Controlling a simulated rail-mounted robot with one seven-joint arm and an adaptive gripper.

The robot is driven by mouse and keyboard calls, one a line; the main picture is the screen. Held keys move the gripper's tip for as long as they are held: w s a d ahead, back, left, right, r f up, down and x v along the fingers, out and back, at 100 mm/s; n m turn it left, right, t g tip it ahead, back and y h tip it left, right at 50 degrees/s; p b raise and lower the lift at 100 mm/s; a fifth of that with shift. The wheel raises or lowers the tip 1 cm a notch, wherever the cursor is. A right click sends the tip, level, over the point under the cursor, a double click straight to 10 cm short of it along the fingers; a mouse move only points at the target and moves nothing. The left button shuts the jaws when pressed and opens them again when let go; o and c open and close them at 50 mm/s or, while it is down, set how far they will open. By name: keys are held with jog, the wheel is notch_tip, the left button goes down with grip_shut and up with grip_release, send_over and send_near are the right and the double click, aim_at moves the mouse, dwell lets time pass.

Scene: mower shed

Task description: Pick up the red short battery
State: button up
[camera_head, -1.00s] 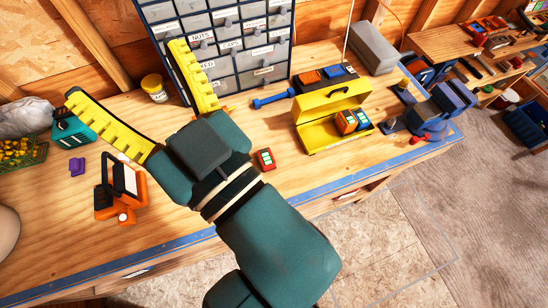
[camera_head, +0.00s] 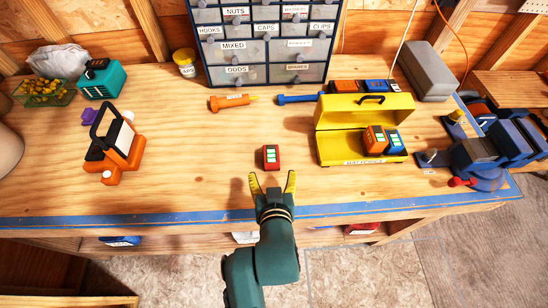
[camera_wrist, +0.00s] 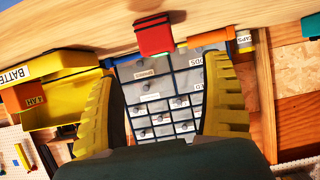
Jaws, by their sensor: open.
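The red short battery (camera_head: 271,158) stands on the wooden workbench, with a pale label on its face. My gripper (camera_head: 273,184) is just in front of it, at the bench's front edge, with its yellow fingers open and empty. In the wrist view the red battery (camera_wrist: 154,35) shows at the top centre, beyond and between the spread fingers (camera_wrist: 168,100). The fingers appear not to touch it.
A yellow battery box (camera_head: 335,151) with orange and blue batteries stands open to the right. An orange screwdriver (camera_head: 230,101) and a blue tool (camera_head: 300,98) lie behind. A labelled drawer cabinet (camera_head: 266,75) stands at the back. An orange tool (camera_head: 125,160) sits left. Bench around the battery is clear.

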aim_at(271, 156)
jog(key=x, duration=0.4)
jog(key=shift+w, duration=0.35)
jog(key=x, duration=0.4)
jog(key=shift+w+r+p, duration=0.15)
jog(key=shift+w+p, duration=0.15)
jog(key=shift+w, duration=0.45)
jog(key=c, duration=1.4)
jog(key=shift+o, duration=0.2)
